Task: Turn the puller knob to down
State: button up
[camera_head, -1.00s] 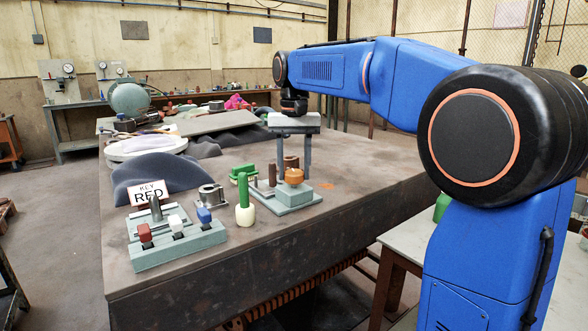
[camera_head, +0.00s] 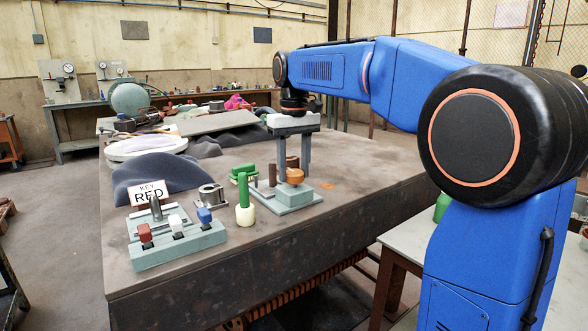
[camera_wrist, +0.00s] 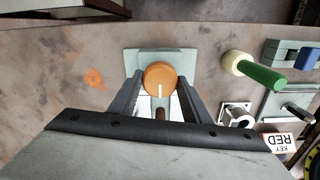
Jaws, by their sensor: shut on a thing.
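The puller knob (camera_wrist: 160,76) is a round orange-brown knob with a white line on its top. In the wrist view the line points toward the bottom of the picture. The knob sits on a grey-green base plate (camera_wrist: 138,57), and in the head view the knob (camera_head: 296,175) shows near the table's right side. My gripper (camera_wrist: 161,83) points down over it, with one finger at each side, and is shut on it. In the head view my gripper (camera_head: 294,172) partly hides the brown post behind the knob.
A green and cream handle (camera_head: 245,200) stands left of the knob. A block with red, white and blue keys (camera_head: 178,245) and a "KEY RED" sign (camera_head: 149,193) are farther left. The table right of the knob is clear apart from an orange stain (camera_head: 327,185).

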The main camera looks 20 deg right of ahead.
aim_at(294, 172)
jog(key=o, duration=1)
jog(key=shift+o, duration=0.2)
jog(key=shift+r, duration=0.15)
notch_tip(294, 172, up, 17)
jog(key=s+d+f+m+t, duration=0.1)
jog(key=s+d+f+t, duration=0.1)
jog(key=s+f, duration=1.4)
jog(key=s+d+f+t, duration=0.2)
jog(key=s+d+f, duration=0.1)
jog(key=s+f, duration=1.3)
notch_tip(294, 172, down, 6)
jog(key=shift+d+f+m+t, duration=0.15)
jog(key=shift+d+m+t, duration=0.1)
jog(key=shift+m+t, duration=0.15)
